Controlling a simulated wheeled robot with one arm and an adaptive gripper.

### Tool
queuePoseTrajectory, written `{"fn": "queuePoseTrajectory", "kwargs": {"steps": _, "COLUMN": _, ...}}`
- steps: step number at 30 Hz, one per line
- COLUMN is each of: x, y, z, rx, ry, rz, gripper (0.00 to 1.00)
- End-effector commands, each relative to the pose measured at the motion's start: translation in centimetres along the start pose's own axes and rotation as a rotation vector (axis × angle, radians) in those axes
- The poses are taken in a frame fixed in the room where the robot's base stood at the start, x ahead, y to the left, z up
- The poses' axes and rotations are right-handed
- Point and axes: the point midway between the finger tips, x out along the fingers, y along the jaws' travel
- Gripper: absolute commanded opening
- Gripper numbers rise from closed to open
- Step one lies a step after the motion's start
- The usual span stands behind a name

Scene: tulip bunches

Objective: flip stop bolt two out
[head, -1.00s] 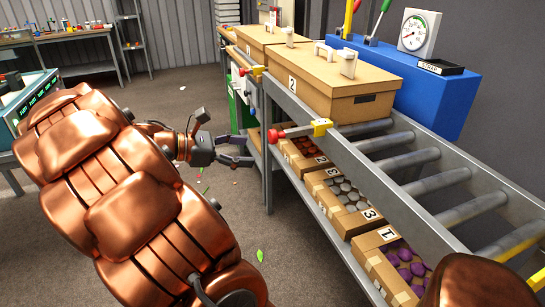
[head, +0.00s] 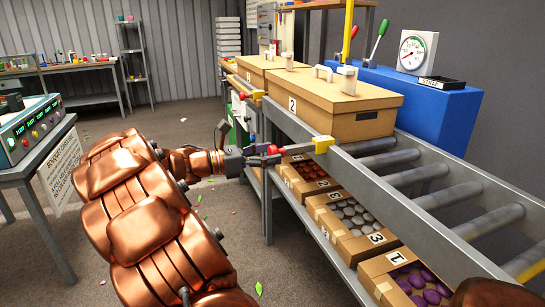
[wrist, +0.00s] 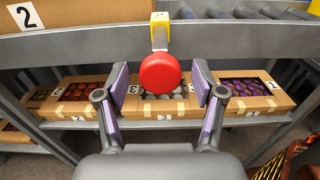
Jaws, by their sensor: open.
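The near stop bolt has a yellow block (head: 323,145) on the conveyor's side rail, and its bar ends in a round red knob (wrist: 160,73). The yellow block also shows in the wrist view (wrist: 160,32). My gripper (head: 264,155) is open at the knob's end of the bolt. In the wrist view the fingers stand on either side of the red knob, with gaps between. In the head view the fingers partly hide the knob. The cardboard box labelled 2 (head: 365,101) sits behind the bolt on the conveyor.
A farther stop bolt (head: 257,95) is on the rail near another box (head: 262,70). Crates of bulbs (head: 350,238) sit on a shelf below the conveyor rollers (head: 430,175). A blue unit (head: 455,105) with a gauge and levers stands behind. Open floor lies left.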

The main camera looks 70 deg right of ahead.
Motion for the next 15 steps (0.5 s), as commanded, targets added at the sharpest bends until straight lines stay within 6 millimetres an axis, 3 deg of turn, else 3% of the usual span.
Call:
{"fn": "queuePoseTrajectory", "kwargs": {"steps": 6, "x": 1.23, "y": -0.03, "z": -0.07, "rx": 0.000, "ry": 0.001, "rz": -0.001, "gripper": 0.69}}
{"fn": "queuePoseTrajectory", "kwargs": {"steps": 13, "x": 1.28, "y": -0.02, "z": -0.04, "rx": -0.001, "ry": 0.001, "rz": 0.000, "gripper": 0.69}}
{"fn": "queuePoseTrajectory", "kwargs": {"steps": 15, "x": 1.27, "y": -0.03, "z": -0.04, "rx": -0.001, "ry": 0.001, "rz": 0.000, "gripper": 0.63}}
